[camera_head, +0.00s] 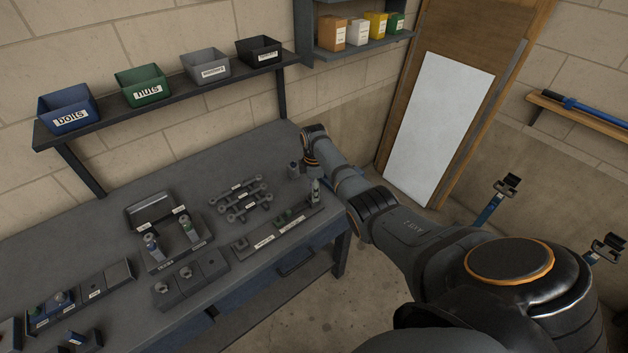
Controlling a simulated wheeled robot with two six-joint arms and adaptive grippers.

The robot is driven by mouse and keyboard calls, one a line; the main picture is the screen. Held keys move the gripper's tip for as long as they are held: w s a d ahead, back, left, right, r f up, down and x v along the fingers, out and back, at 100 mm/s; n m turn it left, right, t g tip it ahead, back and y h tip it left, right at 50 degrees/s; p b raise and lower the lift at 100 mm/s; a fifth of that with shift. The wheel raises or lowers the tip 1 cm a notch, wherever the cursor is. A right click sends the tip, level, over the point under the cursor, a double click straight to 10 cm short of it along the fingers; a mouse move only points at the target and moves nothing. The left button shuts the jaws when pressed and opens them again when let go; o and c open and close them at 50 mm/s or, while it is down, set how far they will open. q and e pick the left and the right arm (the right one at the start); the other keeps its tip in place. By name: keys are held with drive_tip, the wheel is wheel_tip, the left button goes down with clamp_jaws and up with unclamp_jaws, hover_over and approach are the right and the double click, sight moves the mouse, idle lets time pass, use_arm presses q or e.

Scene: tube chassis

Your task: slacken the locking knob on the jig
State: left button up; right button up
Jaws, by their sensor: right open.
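My right arm reaches over the far right end of the grey bench (215,165). My right gripper (315,190) points down there, small in the view, beside the end of a labelled tool rack (278,235). It is open, and I see nothing held in it. Two blue posts with dark clamp-like heads, one at the middle right (497,200) and one at the right edge (606,247), stand on the floor side and may belong to the jig. No locking knob can be made out for sure. My left gripper is not in view.
Racks with small parts (168,240) and a row of wrenches (240,199) lie on the bench. A shelf above holds the blue bolts bin (67,108), green nuts bin (143,86) and two more bins. A white panel (437,125) leans at the back. Bare floor shows right of the bench.

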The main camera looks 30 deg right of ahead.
wheel_tip(320, 180, up, 10)
drive_tip(key=shift+r, duration=0.15)
